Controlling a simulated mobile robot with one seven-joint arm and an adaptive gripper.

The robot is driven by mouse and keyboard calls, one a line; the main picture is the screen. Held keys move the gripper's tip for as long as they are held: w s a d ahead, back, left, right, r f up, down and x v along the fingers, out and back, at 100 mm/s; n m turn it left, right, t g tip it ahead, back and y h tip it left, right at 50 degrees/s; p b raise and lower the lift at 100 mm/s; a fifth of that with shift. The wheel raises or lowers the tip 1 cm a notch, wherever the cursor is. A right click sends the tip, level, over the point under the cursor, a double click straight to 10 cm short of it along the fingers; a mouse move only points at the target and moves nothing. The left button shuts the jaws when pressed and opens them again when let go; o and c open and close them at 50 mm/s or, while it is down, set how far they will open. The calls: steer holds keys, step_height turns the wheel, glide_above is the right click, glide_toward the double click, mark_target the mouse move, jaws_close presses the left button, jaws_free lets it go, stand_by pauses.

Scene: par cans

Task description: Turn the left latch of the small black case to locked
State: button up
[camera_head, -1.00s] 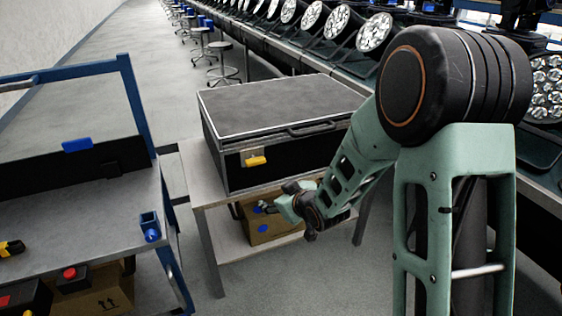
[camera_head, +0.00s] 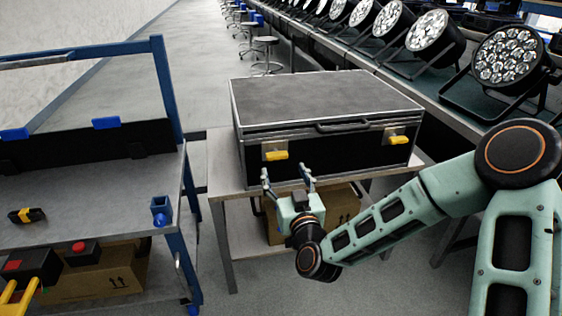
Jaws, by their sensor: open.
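The small black case (camera_head: 320,100) is closed and sits on a grey table, with metal edging and a dark handle (camera_head: 342,126) on its front. Its left latch (camera_head: 276,155) is a yellow lever on a metal plate, lying about level. A right latch (camera_head: 399,140), also yellow, shows further right and also lies about level. My gripper (camera_head: 287,179) is in front of the case, just below the left latch, with its two fingers spread and pointing up toward the case front. Nothing is between the fingers. I cannot tell whether a finger touches the case.
The grey table (camera_head: 222,166) has a lower shelf with a cardboard box (camera_head: 343,207). A blue-framed cart (camera_head: 162,90) stands to the left. A bench with several par cans (camera_head: 508,58) runs along the right. Floor is clear between cart and table.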

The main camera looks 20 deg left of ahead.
mark_target(278, 157)
steer(key=b+x, duration=0.1)
steer(key=x, duration=0.6)
steer(key=c, duration=1.2)
steer(key=shift+o, duration=0.2)
